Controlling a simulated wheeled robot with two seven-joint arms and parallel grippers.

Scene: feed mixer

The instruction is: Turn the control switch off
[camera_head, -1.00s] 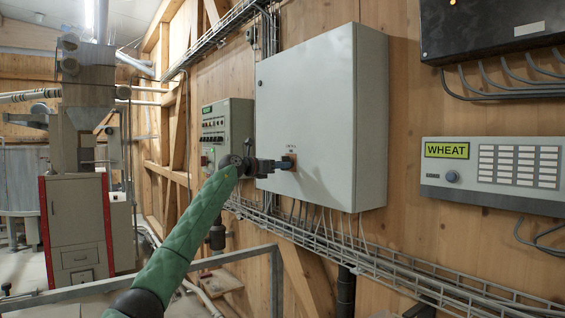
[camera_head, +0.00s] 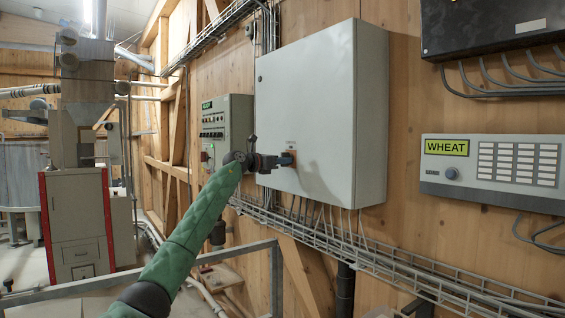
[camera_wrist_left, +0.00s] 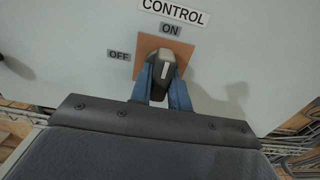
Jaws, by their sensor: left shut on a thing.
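The control switch (camera_wrist_left: 162,68) is a dark knob with a light pointer mark on an orange-brown plate (camera_wrist_left: 181,50). It sits on the front of a large grey cabinet (camera_head: 310,100), under a CONTROL label (camera_wrist_left: 175,13). An ON label (camera_wrist_left: 170,28) is above the plate and an OFF label (camera_wrist_left: 119,55) is to its left. The pointer stands nearly upright, towards ON. My left gripper (camera_head: 286,160) reaches the switch from the left. In the left wrist view its blue fingers (camera_wrist_left: 162,85) are shut on the knob, one on each side. My right gripper is not in view.
A smaller control panel (camera_head: 226,130) is on the wall left of the cabinet. A grey unit with a WHEAT display (camera_head: 446,147) is to the right. A wire cable tray (camera_head: 400,270) runs below the cabinet, and a metal rail (camera_head: 150,276) crosses the foreground.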

